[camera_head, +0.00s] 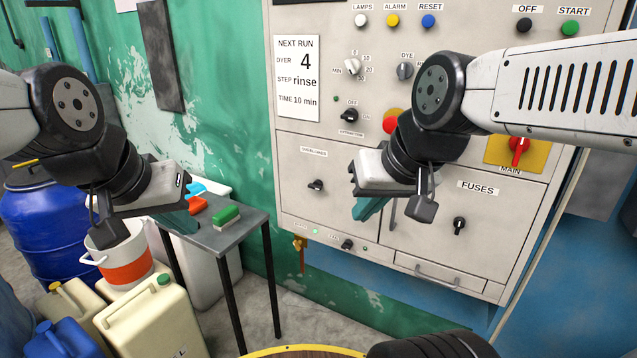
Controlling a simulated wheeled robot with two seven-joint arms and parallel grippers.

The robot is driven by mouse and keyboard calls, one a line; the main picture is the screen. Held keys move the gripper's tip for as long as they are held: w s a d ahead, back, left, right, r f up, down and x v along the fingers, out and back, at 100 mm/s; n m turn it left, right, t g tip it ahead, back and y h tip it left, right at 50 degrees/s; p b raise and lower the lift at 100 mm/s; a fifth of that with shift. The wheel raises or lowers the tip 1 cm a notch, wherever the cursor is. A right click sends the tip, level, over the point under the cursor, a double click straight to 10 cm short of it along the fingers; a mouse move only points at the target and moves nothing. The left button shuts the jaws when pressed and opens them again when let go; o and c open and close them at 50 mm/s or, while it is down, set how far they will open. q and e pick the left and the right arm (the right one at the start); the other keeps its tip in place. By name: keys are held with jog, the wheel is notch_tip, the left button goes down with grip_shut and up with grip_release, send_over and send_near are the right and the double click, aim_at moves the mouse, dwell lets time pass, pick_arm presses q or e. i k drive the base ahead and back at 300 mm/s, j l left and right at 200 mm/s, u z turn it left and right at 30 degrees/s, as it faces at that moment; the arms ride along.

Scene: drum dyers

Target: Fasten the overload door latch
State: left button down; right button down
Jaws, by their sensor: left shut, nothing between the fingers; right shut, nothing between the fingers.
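The overload door (300,205) is the left lower panel of the grey control cabinet, under a small label that seems to read "OVERLOADS". It looks flush with the cabinet front; I cannot tell if it is fully closed. Its black latch knob (316,185) sits near the door's middle right, its handle lying roughly sideways. My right gripper (366,209) is shut and empty, in front of the cabinet just right of the latch and apart from it in the picture. It hides part of the door's right edge. My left gripper (181,221) is shut and empty over the small table's left side.
The fuses door (485,255) is right of the overload door, with an upright black latch (459,226). A red main switch (519,148) is above it. The small grey table (235,240) holds a green brush (226,215). Jerrycans (155,320) and a blue drum (45,220) crowd the left floor.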

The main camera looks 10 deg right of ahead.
aim_at(317, 184)
jog(key=i+j+z, duration=0.5)
jog(key=j+z, duration=0.25)
jog(key=i+j+z, duration=0.25)
jog(key=j, duration=0.2)
jog(key=j+z, duration=0.25)
jog(key=k+l, duration=0.25)
jog(key=l, duration=0.15)
jog(key=k+l, duration=0.5)
jog(key=l, duration=0.25)
jog(key=u, duration=0.05)
